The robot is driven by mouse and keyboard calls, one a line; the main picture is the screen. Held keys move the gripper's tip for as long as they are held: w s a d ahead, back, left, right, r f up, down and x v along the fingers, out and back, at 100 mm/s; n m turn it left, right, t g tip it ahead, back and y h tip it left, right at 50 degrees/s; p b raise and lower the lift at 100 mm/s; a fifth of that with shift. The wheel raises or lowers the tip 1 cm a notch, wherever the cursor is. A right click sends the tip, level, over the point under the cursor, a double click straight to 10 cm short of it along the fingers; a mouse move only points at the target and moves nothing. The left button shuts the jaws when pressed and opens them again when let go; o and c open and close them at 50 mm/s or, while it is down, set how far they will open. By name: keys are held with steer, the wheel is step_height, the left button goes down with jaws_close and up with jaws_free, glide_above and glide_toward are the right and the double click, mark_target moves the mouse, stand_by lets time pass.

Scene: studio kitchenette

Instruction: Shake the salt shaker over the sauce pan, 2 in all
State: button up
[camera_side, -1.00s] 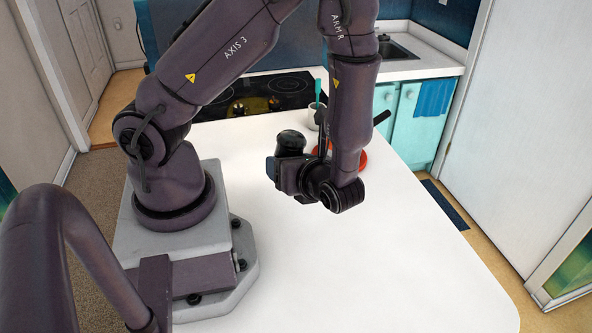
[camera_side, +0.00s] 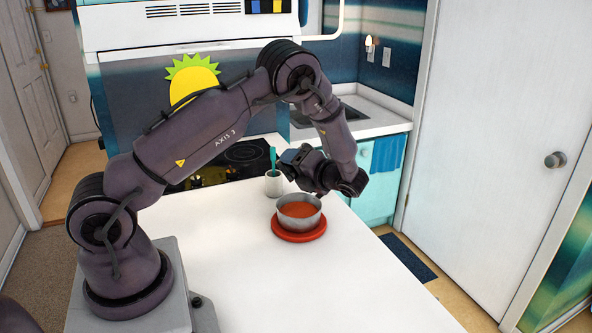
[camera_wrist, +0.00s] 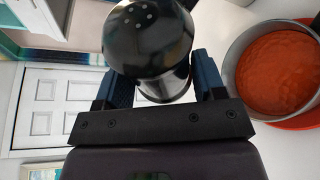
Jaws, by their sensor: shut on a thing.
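The salt shaker (camera_wrist: 150,45) has a dark, glossy, holed cap and a silvery body. It is held between the two blue-padded fingers of my gripper (camera_wrist: 160,78). In the side view my gripper (camera_side: 294,157) is raised above and behind the pan; the shaker is hard to make out there against the dark gripper. The sauce pan (camera_side: 299,224) is metal, holds orange-red sauce and stands on a red round mat (camera_side: 300,237). In the wrist view the pan (camera_wrist: 232,62) shows right of the shaker, apart from it. The shaker's exact tilt is unclear.
A white cup (camera_side: 273,186) with a teal utensil (camera_side: 273,157) stands behind and left of the pan, close to my gripper in the picture. The black stovetop (camera_side: 245,153) lies behind. The white table (camera_side: 340,290) is clear in front of the pan.

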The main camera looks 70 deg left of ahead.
mark_target(286, 174)
steer(key=s+m, duration=0.1)
steer(key=m, duration=0.1)
steer(key=s+f+m+g+y, duration=0.1)
steer(key=m, duration=0.1)
steer(key=s+m+y, duration=0.1)
steer(key=shift+f+m+g, duration=0.2)
steer(key=shift+m+g, duration=0.2)
steer(key=shift+r+m+y, duration=0.2)
steer(key=shift+m+y, duration=0.1)
steer(key=shift+m, duration=0.5)
steer(key=m, duration=0.1)
steer(key=m+y, duration=0.1)
steer(key=m, duration=0.1)
steer(key=m+y, duration=0.1)
steer(key=m, duration=0.1)
steer(key=shift+s+r+t, duration=0.3)
steer(key=shift+r+t, duration=0.1)
